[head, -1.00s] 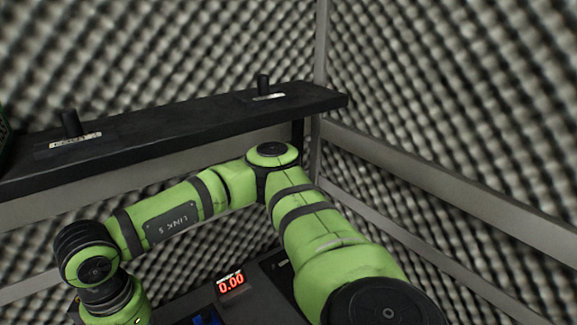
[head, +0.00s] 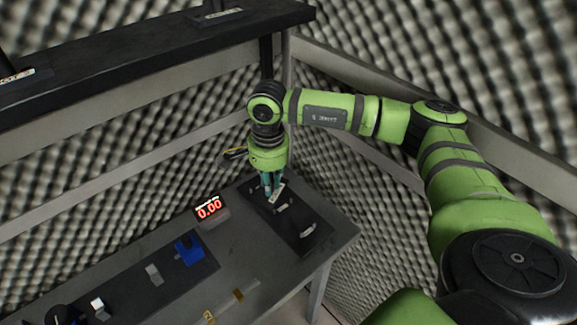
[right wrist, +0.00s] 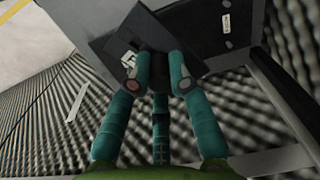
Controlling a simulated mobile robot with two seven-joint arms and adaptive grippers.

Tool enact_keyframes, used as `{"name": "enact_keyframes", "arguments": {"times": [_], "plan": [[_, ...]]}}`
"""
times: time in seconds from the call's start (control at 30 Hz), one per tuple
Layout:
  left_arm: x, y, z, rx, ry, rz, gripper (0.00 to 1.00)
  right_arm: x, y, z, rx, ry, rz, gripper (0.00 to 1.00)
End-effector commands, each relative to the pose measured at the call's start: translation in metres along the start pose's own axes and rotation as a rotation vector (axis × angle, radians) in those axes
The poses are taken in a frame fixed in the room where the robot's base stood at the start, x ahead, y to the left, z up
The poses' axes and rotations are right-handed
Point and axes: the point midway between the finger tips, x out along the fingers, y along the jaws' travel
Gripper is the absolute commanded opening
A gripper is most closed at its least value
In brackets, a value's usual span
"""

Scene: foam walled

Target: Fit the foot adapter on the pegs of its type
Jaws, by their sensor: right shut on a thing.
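My right gripper (head: 271,190) points down over the dark board (head: 292,223) at the table's right end. Its teal fingers are shut on a dark, flat piece (right wrist: 132,48) with a white marking, apparently the foot adapter; the wrist view shows it between the fingertips (right wrist: 158,84). In the head view the fingers hide most of it. The dark board carries small pale labels and dark spots; pegs are too small to make out clearly. I cannot tell whether the piece touches the board. My left gripper is not in view.
A red-lit display reading 0.00 (head: 209,209) stands left of the board. A blue block (head: 189,250) and a grey block (head: 153,274) sit on a dark strip further left. A black shelf (head: 130,72) runs above the table. Foam walls stand close behind and right.

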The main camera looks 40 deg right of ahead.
Motion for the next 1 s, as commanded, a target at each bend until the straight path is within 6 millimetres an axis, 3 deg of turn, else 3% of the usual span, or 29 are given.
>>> {"name": "enact_keyframes", "arguments": {"times": [0.1, 0.27, 0.77, 1.0], "plan": [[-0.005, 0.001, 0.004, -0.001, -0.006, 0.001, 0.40, 0.011, 0.000, -0.028, 0.271, 0.008, 0.014, 0.00], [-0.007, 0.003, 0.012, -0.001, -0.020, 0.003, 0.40, 0.019, 0.001, -0.045, 0.442, 0.018, 0.021, 0.00], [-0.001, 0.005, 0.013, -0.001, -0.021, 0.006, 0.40, 0.021, 0.001, -0.046, 0.451, 0.019, 0.020, 0.00], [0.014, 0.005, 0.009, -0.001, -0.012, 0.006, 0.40, 0.038, 0.002, -0.046, 0.449, 0.019, 0.021, 0.00]]}}
